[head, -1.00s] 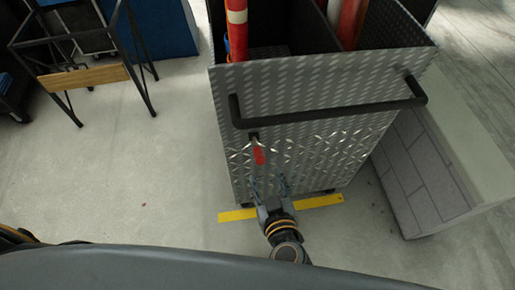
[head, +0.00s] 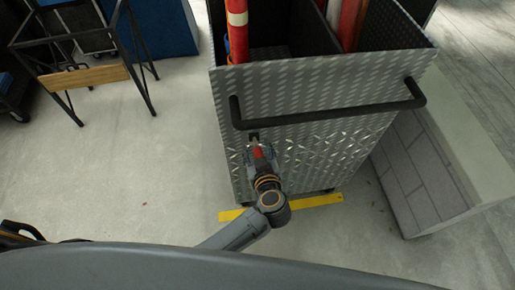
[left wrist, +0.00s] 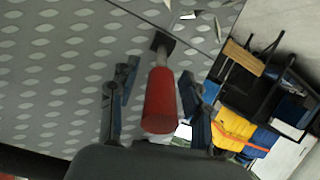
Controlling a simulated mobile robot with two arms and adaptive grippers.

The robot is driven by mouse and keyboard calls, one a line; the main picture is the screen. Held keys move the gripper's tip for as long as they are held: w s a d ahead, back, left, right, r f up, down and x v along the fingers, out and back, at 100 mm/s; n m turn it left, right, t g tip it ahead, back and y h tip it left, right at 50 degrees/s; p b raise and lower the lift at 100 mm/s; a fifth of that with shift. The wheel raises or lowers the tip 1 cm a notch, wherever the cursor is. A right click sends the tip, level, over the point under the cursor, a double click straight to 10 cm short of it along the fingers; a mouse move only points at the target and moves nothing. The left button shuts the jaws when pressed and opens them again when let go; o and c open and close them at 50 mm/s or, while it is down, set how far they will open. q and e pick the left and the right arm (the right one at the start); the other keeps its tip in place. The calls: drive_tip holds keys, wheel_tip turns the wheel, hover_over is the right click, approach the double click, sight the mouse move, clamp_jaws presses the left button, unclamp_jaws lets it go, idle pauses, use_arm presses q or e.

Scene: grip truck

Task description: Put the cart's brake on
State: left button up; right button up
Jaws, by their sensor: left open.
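The cart (head: 335,120) is a tall box of grey diamond-plate metal with a black push bar (head: 330,112) across its near face. The brake lever (head: 257,153) has a red grip and hangs on that face below the left end of the bar. It also shows in the left wrist view (left wrist: 160,100), on a dark mount. My left gripper (head: 261,158) is open, with one finger on each side of the red grip. In the left wrist view the gripper (left wrist: 157,84) shows gaps beside the grip. My right gripper is not in view.
Red and orange rolls (head: 237,30) stand in the cart. A yellow floor strip (head: 316,201) lies at its foot. A pale block (head: 425,170) stands close on the right. A black-framed rack (head: 85,75) stands at the far left. The floor between is clear.

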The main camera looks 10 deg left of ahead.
use_arm(q)
clamp_jaws()
drive_tip(key=shift+f, duration=0.1)
drive_tip(key=shift+s+d+f+t+y+b, duration=0.1)
drive_tip(key=shift+s+f+t+y+b, duration=0.1)
drive_tip(key=shift+f+t+b, duration=0.3)
drive_tip(key=shift+s+d+f+t+y+b, duration=0.1)
drive_tip(key=shift+s+f+t+b, duration=0.1)
drive_tip(key=shift+f+t+b, duration=0.25)
drive_tip(key=f+t+b, duration=0.1)
drive_tip(key=b, duration=0.2)
drive_tip(key=f+t+y+b, duration=0.1)
drive_tip(key=t+b, duration=0.1)
drive_tip(key=b, duration=0.1)
drive_tip(key=f+t+b, duration=0.1)
drive_tip(key=b, duration=0.2)
drive_tip(key=shift+s+f+t+y, duration=0.25)
drive_tip(key=shift+f+t+y, duration=0.05)
drive_tip(key=shift+t+y, duration=0.1)
